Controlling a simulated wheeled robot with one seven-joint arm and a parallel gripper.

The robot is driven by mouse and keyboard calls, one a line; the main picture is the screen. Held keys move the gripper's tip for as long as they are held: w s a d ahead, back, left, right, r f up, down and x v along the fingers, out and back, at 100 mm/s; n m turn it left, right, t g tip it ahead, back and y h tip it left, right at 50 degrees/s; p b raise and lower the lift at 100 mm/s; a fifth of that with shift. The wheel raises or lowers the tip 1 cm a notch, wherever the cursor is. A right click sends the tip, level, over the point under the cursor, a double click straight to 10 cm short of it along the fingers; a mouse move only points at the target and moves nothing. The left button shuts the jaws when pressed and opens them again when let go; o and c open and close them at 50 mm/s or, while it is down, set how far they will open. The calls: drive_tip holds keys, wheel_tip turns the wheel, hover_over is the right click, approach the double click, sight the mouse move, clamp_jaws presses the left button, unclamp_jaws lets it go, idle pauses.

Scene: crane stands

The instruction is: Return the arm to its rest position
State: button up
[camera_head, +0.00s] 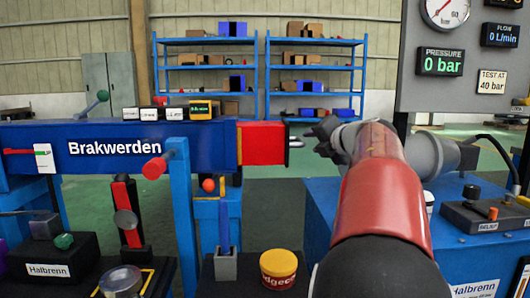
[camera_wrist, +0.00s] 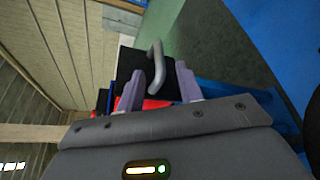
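My arm (camera_head: 380,200), with a red and black section, reaches forward from the lower right. My gripper (camera_head: 322,136) is at its far end, pointing left toward the red end block (camera_head: 262,143) of the blue boom. In the wrist view my gripper (camera_wrist: 160,85) has its two grey fingers apart. A bent grey handle on a black plate (camera_wrist: 182,68) shows beyond and between them. I see nothing clearly clamped. In the head view a gap shows between the gripper and the small pin (camera_head: 296,143) on the red block.
The blue boom marked Brakwerden (camera_head: 200,143) spans the left. A gauge panel (camera_head: 420,85) and a blue bench (camera_head: 320,210) stand right, close to my arm. A yellow-lidded tub (camera_head: 278,264) and a grey holder (camera_head: 226,266) are in front. Shelves (camera_head: 205,68) stand far back.

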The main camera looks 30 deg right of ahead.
drive_tip(key=s+a+r+m+h+p, duration=0.2)
drive_tip(key=a+m+h, duration=0.15)
drive_tip(key=m, duration=0.45)
drive_tip(key=s+a+r+m+h+p, duration=0.2)
drive_tip(key=s+a+m, duration=0.15)
drive_tip(key=m, duration=0.35)
drive_tip(key=s+a+f+m+g+y+p, duration=0.2)
drive_tip(key=s+a+f+m+g+y, duration=0.1)
drive_tip(key=s+a+f, duration=0.7)
drive_tip(key=s+a+f+m+g+y+p, duration=0.2)
drive_tip(key=s+a+f+m+g+y, duration=0.2)
drive_tip(key=s+a+f, duration=0.6)
drive_tip(key=a+f+m+g, duration=0.1)
drive_tip(key=a+f+g, duration=0.1)
drive_tip(key=a+f, duration=0.2)
drive_tip(key=shift+a+g+p, duration=0.35)
drive_tip(key=shift+a+g, duration=0.05)
drive_tip(key=shift+a, duration=0.25)
drive_tip(key=shift+w, duration=0.1)
